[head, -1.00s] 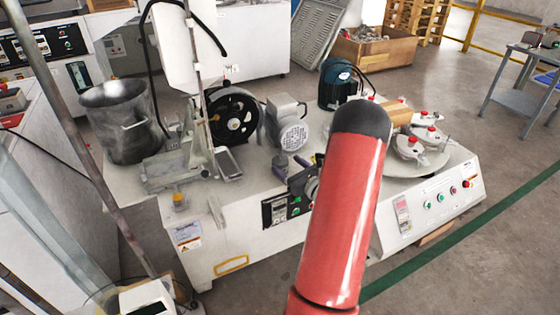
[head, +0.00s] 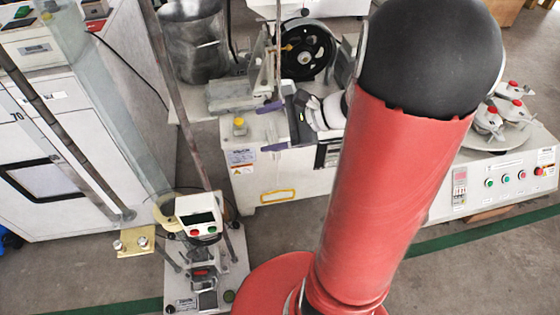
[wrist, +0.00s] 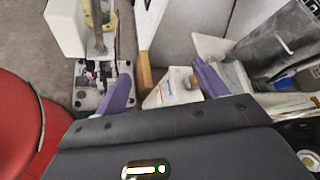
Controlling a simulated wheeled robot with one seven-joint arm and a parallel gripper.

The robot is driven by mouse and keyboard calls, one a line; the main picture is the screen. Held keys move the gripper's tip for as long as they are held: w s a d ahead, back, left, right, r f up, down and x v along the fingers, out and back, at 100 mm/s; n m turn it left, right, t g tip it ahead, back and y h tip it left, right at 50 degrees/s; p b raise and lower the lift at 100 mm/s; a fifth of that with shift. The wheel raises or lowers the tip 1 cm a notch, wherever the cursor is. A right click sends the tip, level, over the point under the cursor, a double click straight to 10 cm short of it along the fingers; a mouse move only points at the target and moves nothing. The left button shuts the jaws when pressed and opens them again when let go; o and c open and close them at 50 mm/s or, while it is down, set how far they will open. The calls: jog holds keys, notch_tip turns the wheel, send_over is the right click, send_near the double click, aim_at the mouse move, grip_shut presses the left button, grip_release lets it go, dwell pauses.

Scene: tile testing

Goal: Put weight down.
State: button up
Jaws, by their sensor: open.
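My gripper (head: 262,130) is open, its purple fingers pointing left beside the front left corner of the white machine. In the wrist view my gripper (wrist: 160,70) has nothing between its fingers. I cannot make out which thing is the weight. A small tester (head: 205,278) stands at the lower left, with a display box (head: 196,207) and upright rods. A brass plate (head: 135,241) shows left of the display box. The tester also shows in the wrist view (wrist: 90,98), beyond the left finger. My red arm hides part of the white machine.
The white machine (head: 290,182) has a yellow knob (head: 239,126) on its corner and a metal pot (head: 192,45) behind. White cabinets (head: 50,190) stand on the left. Jigs with red knobs (head: 490,118) sit on a round plate at the right. Some floor is clear below the machine.

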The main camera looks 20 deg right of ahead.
jog(key=s+a+r+n+g+h, duration=0.2)
jog(key=s+a+n+g+h, duration=0.4)
jog(key=s+n, duration=0.4)
jog(key=s+d+r+n+t+h, duration=0.1)
jog(key=s+r+n+t+h, duration=0.3)
jog(key=n, duration=0.3)
jog(key=shift+s+r+n, duration=0.25)
jog(key=shift+s+n, duration=0.15)
jog(key=shift+s, duration=0.25)
